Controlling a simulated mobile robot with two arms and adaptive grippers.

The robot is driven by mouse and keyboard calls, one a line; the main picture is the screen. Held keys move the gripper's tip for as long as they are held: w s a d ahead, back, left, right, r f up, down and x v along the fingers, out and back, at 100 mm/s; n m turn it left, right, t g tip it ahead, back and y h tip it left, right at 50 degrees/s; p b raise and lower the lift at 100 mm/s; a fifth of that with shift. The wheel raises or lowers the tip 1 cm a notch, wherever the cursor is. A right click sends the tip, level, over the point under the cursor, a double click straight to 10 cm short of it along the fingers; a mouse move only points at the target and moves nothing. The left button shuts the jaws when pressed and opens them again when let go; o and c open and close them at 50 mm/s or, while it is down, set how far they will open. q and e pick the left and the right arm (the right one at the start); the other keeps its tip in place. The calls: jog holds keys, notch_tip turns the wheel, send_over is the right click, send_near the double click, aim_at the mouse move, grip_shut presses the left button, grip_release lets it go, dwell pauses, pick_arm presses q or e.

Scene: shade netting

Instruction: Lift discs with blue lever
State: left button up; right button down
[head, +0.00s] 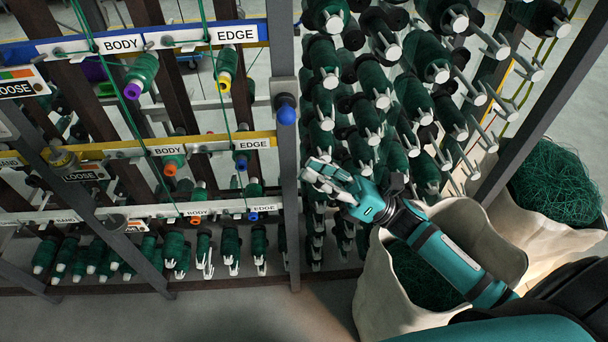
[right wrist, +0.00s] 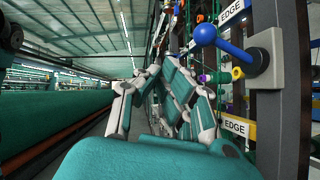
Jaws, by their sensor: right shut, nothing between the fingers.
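The blue lever's ball knob (head: 286,114) sits on a grey upright post at the centre of the head view. In the right wrist view the blue knob (right wrist: 205,35) is at the upper right, on a short blue arm from a pale block. My right gripper (head: 312,171) is shut and empty, below and slightly right of the knob, and apart from it. Its fingers also show in the right wrist view (right wrist: 150,82). I cannot clearly pick out the discs. My left gripper is not in view.
Green spools (head: 420,100) on pegs fill the rack right of the post. Rails with EDGE labels (head: 236,34) and hanging threads lie left. A pale sack (head: 385,300) of green netting stands below my right arm. In the wrist view, a green roll (right wrist: 50,120) lies left.

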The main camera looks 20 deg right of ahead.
pick_arm(q)
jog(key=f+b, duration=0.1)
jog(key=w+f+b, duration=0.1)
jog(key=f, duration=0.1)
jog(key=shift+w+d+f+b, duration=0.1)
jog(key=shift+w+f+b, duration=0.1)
jog(key=shift+b, duration=0.15)
pick_arm(e)
jog(key=v, duration=0.7)
jog(key=shift+s+d, duration=0.2)
jog(key=shift+d, duration=0.05)
